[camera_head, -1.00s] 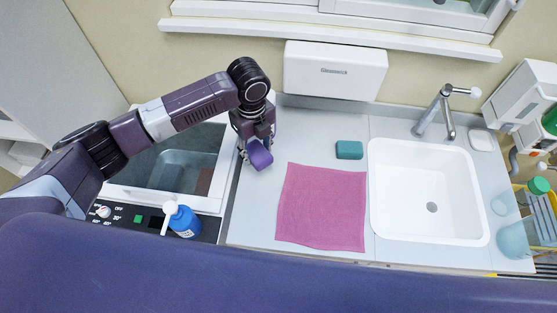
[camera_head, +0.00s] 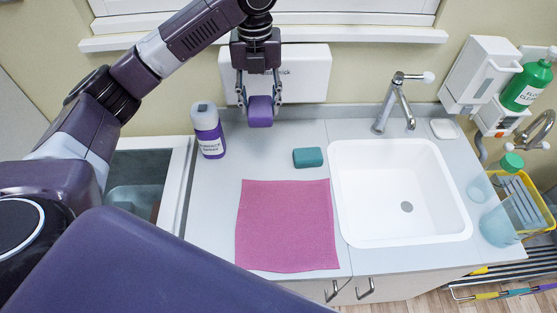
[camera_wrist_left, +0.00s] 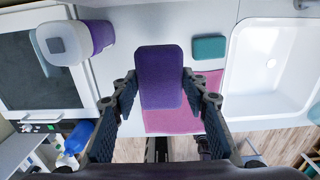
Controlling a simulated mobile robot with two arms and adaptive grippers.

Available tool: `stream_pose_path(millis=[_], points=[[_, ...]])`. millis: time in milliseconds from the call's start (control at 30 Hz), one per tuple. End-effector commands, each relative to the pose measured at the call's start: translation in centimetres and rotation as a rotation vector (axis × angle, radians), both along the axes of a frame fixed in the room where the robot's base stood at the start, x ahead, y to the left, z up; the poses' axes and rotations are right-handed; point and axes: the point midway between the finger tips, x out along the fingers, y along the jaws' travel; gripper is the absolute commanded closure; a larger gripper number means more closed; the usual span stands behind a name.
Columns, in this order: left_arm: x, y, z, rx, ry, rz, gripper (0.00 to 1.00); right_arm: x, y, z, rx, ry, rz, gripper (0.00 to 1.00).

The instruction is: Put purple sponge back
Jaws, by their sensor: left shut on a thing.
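The purple sponge (camera_head: 260,112) is held between the fingers of my left gripper (camera_head: 259,98), raised above the back of the counter in front of the white wall dispenser. In the left wrist view the sponge (camera_wrist_left: 160,77) sits between both fingertips of the left gripper (camera_wrist_left: 160,95). A teal sponge (camera_head: 308,158) lies on the counter to the right of and below the held sponge, behind a pink cloth (camera_head: 287,222). My right gripper is not in view.
A white sink (camera_head: 405,225) with a tap (camera_head: 397,105) is at the right. The white dispenser (camera_head: 308,75) hangs on the wall behind. A yellow rack (camera_head: 530,200) stands far right.

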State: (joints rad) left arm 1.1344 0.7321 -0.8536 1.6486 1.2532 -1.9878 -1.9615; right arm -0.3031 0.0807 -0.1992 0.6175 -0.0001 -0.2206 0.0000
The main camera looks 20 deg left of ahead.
Motion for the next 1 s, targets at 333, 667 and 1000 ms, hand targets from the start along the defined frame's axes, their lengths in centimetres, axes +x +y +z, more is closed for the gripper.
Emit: stream_pose_path(millis=[333, 667, 1000], points=[[-0.2, 0.0, -8.9, 0.001, 0.008, 0.001, 0.82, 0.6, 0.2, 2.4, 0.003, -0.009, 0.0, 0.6], [-0.1, 0.0, -14.4, 0.001, 0.003, 0.0, 0.82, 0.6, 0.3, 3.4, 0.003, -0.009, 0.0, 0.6], [-0.1, 0.0, -18.6, 0.001, 0.003, 0.001, 0.82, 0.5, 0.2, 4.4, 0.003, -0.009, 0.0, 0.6]])
